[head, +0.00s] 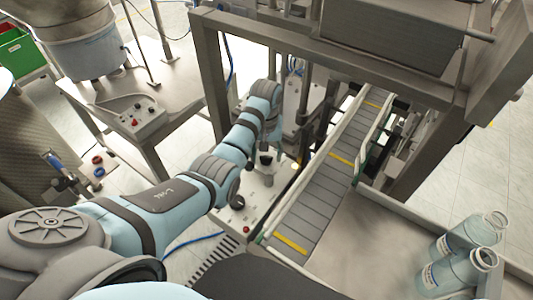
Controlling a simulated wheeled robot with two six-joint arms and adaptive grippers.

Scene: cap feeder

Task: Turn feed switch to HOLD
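My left arm reaches in from the left to a pale machine panel (262,203) beside the conveyor. My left gripper (266,160) is small and dark at the arm's end, over the far part of this panel. Its fingers are partly hidden by the arm, so I cannot tell whether they are open or shut, or touching anything. A red button (246,229) sits at the panel's near end. I cannot make out the feed switch or its HOLD marking. My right gripper is not in view.
A slatted conveyor (318,199) with yellow bars runs right of the panel. A metal frame (212,80) stands around the work area. A control box (138,118) with buttons sits on the left table. Clear bottles (459,270) stand on the right.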

